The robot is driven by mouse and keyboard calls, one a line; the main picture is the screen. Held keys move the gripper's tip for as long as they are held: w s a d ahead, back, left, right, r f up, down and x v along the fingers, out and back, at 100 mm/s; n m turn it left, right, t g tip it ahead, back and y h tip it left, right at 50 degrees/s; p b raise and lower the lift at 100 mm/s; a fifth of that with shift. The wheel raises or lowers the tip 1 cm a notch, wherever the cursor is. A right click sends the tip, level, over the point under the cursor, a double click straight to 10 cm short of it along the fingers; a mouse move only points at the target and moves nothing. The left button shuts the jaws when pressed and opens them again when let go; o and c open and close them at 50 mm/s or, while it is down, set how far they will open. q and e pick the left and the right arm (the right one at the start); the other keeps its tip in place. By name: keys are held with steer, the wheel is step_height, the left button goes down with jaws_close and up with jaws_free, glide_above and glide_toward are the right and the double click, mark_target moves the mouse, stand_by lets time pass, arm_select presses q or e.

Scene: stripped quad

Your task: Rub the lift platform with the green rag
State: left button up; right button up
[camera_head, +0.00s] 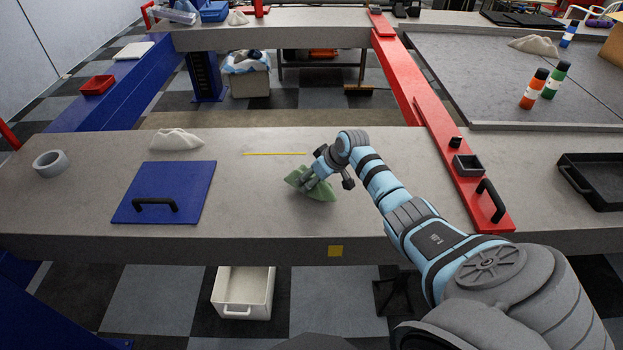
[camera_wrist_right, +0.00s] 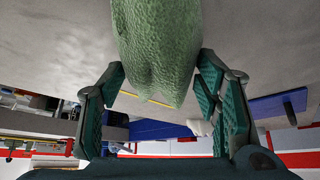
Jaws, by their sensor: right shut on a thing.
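The green rag (camera_head: 321,191) is in my right gripper (camera_head: 305,181), over the middle of the long grey platform (camera_head: 255,205), which I take as the lift platform. The rag is bunched and appears to be at the platform's surface; I cannot tell how firmly it touches. The fingertips are partly hidden by the rag in the head view. My left gripper is not in view.
A red rail with a handle (camera_head: 437,128) crosses to the right, beside a black tray (camera_head: 600,170). A yellow strip (camera_head: 272,154) lies behind the rag.

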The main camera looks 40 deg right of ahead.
steer(key=shift+w+a+r+p, duration=0.1)
steer(key=shift+w+r+p, duration=0.1)
steer(key=shift+r+p, duration=0.95)
steer(key=shift+r, duration=0.85)
steer(key=shift+r+b, duration=0.3)
steer(key=shift+r, duration=0.4)
